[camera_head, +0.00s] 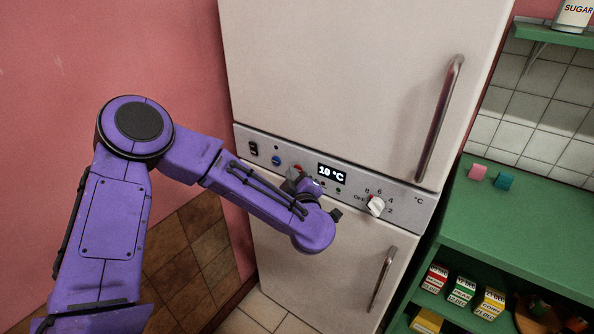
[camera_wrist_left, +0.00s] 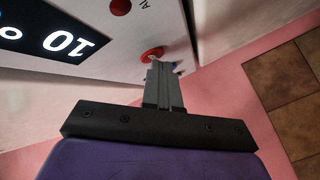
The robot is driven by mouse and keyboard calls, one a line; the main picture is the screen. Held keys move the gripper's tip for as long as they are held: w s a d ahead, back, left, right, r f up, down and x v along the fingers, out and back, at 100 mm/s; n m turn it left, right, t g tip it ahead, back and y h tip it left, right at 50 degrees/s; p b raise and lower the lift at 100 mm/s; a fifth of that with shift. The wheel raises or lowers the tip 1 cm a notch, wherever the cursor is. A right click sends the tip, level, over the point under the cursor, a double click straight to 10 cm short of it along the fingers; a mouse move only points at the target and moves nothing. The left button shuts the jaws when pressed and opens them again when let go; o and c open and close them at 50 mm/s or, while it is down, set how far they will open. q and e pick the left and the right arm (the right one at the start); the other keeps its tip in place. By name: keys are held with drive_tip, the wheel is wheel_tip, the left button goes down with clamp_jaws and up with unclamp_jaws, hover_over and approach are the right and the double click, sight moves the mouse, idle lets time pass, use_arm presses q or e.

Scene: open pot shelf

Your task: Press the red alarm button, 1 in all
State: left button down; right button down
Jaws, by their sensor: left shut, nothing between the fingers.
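The red alarm button (camera_wrist_left: 151,54) is a round red disc on the fridge's control panel. My left gripper (camera_wrist_left: 157,66) is shut and empty, and its fingertips overlap the button's lower edge in the left wrist view. I cannot tell whether they touch it. In the head view, a bit of the red button (camera_head: 297,168) shows just above the left gripper (camera_head: 291,180), which is partly hidden by my purple forearm. My right gripper is in neither view.
The panel carries a blue button (camera_head: 276,160), a black switch (camera_head: 253,148), a display (camera_head: 332,173) reading 10 °C and a white knob (camera_head: 376,206). A green shelf (camera_head: 520,225) stands at right.

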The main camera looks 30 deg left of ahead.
use_arm(q)
drive_tip(key=shift+s, duration=0.1)
drive_tip(key=shift+s+p, duration=0.35)
drive_tip(key=shift+s, duration=0.35)
drive_tip(key=s, duration=0.1)
drive_tip(key=s+p, duration=0.1)
drive_tip(key=s, duration=0.3)
drive_tip(key=shift+a, duration=0.25)
idle(0.6)
